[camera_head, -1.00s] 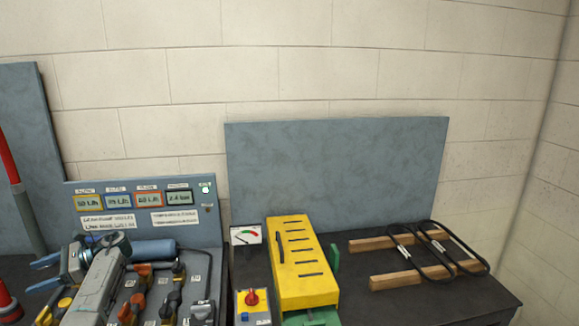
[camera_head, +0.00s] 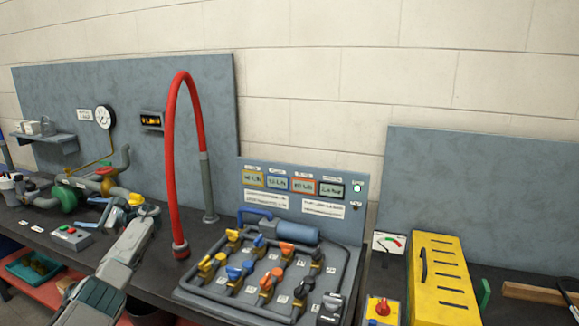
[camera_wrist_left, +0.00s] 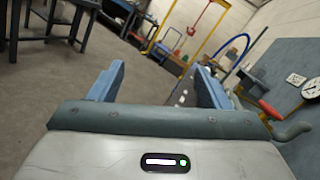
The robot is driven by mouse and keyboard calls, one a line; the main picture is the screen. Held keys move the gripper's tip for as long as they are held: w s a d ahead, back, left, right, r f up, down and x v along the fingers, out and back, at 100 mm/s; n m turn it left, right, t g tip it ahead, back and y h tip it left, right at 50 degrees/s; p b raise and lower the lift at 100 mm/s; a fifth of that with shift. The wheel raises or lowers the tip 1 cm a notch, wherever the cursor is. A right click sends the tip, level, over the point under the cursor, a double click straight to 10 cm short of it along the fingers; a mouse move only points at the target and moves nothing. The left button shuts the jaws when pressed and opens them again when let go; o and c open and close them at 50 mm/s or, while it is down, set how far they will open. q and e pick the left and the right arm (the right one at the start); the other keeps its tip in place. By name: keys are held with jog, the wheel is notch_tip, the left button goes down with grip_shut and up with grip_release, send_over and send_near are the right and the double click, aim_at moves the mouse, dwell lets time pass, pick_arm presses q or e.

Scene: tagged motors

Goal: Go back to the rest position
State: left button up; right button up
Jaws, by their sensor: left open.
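My left gripper (camera_head: 133,206) is at the lower left of the head view, at the end of my grey arm, in front of the pipework on the bench. In the left wrist view its two blue fingers (camera_wrist_left: 158,84) stand wide apart with nothing between them. It is clear of the valve panel (camera_head: 215,290), which carries several orange, blue and black-handled valves and a blue cylinder. My right gripper is not in view.
A tall red hose (camera_head: 170,130) arches up from the bench between my left arm and the valve panel. A yellow slotted box (camera_head: 440,275) stands at the right. The wrist view shows open floor (camera_wrist_left: 60,85) beyond the fingers.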

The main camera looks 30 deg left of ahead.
pick_arm(q)
jog(key=s+a+f+m+t, duration=0.15)
jog(key=f+t, duration=0.25)
jog(key=f, duration=0.5)
jog(key=s+a+f+m+t, duration=0.1)
jog(key=a+f+t, duration=0.15)
jog(key=f, duration=0.55)
jog(key=s+d+f+n+t+h, duration=0.2)
jog(key=s+f+t+h, duration=0.15)
jog(key=s+f, duration=0.7)
jog(key=s+d+f+n+t+h, duration=0.2)
jog(key=s+f+t, duration=0.35)
jog(key=f, duration=0.75)
jog(key=s+d+f+n+g+h, duration=0.15)
jog(key=s+d+f, duration=0.25)
jog(key=d+f, duration=0.85)
jog(key=s+d+f+g+h, duration=0.1)
jog(key=s+d+f+h, duration=0.25)
jog(key=d+f, duration=0.9)
jog(key=s+d+f+h, duration=0.1)
jog(key=d+f, duration=0.2)
jog(key=d, duration=1)
jog(key=s+d+f+n+h, duration=0.1)
jog(key=d+f, duration=0.2)
jog(key=d, duration=1.1)
jog(key=s+d+f+n+h, duration=0.1)
jog(key=d+f, duration=0.3)
jog(key=d, duration=0.9)
jog(key=shift+s+d+h, duration=0.25)
jog(key=shift+s+h, duration=0.3)
